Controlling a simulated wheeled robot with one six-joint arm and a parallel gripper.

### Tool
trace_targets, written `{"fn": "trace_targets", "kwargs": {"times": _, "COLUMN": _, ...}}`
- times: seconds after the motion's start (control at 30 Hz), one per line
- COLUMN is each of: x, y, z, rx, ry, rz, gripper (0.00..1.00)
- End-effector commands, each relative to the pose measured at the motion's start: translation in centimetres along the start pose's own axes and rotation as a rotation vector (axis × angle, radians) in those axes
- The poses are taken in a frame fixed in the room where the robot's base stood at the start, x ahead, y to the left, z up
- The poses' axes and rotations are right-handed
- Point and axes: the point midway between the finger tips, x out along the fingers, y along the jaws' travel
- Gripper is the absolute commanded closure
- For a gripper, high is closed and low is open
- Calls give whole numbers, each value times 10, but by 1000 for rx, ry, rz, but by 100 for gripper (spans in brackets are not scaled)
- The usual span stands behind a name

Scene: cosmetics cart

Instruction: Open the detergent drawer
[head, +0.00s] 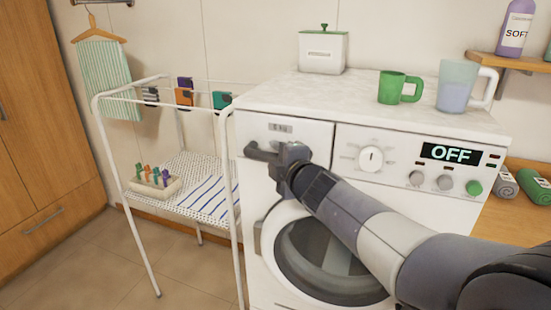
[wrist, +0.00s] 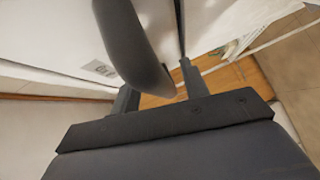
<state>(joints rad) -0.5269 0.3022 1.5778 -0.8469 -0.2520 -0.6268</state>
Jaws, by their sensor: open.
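The detergent drawer (head: 300,132) is the white front panel at the washing machine's upper left, with a small label on it. It looks flush with the machine. Its dark grey curved handle (head: 260,151) sticks out at the lower left of the panel, partly hidden by my gripper (head: 288,156). In the wrist view, the handle (wrist: 133,45) reaches down between the two separated fingers of my gripper (wrist: 157,85). The fingers are open on either side of it. I cannot tell whether either finger touches it. The drawer front (wrist: 60,45) and its label also show there.
The washing machine's round door (head: 325,255) lies below my arm. A dial (head: 371,159) and buttons are right of the drawer. A green mug (head: 391,88), a measuring jug (head: 457,88) and a white box (head: 322,54) stand on top. A drying rack (head: 157,290) stands close at left.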

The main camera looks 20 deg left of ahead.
Motion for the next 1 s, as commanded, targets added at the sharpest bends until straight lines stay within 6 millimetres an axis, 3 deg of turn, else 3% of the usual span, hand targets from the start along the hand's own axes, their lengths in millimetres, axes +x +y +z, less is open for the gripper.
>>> {"fn": "trace_targets", "kwargs": {"times": 0.3, "x": 3, "y": 0, "z": 0, "rx": 0, "ry": 0, "rz": -1, "gripper": 57}}
{"fn": "trace_targets", "kwargs": {"times": 0.83, "x": 2, "y": 0, "z": 0, "rx": 0, "ry": 0, "rz": -1, "gripper": 99}}
{"fn": "trace_targets", "kwargs": {"times": 1.0, "x": 2, "y": -1, "z": 0, "rx": 0, "ry": 0, "rz": -1, "gripper": 100}}
